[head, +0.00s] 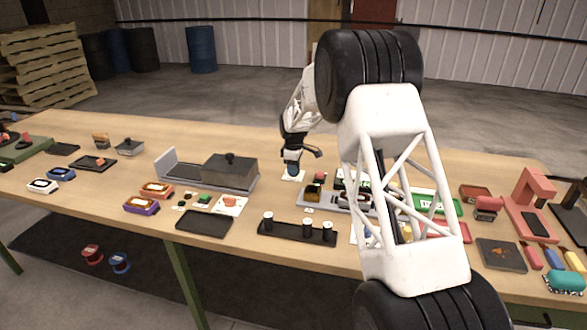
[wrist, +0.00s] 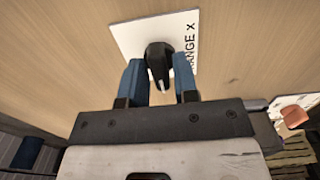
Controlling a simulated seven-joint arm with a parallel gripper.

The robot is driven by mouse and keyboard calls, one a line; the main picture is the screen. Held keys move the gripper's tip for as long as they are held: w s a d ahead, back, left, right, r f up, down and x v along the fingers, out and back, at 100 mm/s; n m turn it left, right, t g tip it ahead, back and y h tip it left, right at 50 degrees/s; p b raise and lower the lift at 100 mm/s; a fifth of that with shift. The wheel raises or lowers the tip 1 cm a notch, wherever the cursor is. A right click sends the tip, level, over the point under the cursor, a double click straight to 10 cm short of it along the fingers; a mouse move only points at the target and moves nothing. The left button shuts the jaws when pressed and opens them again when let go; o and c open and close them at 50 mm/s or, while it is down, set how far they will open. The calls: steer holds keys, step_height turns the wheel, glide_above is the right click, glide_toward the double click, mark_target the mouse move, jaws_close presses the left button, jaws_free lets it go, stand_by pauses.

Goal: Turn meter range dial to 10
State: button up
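The meter range dial is a small black knob (wrist: 160,62) with a pale pointer mark, on a white card (wrist: 140,38) in the wrist view. The card carries black lettering that reads in part "RANGE X"; the range numbers are hidden or out of view, so I cannot tell the setting. My gripper (wrist: 160,82) is open, its two blue fingers on either side of the knob with a gap visible at each side. In the head view my gripper (head: 291,171) is low over the white card (head: 291,178), and the knob is hidden there.
A grey conveyor with a dark box (head: 229,170) stands left of my gripper. A grey fixture (head: 345,200) with small parts lies close on the right. A black rack with several posts (head: 297,232) and a black tray (head: 205,223) are nearer the front edge.

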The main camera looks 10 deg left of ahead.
jaws_close()
steer(key=shift+m, duration=0.4)
steer(key=m, duration=1.1)
stand_by(0.5)
steer(key=shift+o, duration=1.5)
jaws_free()
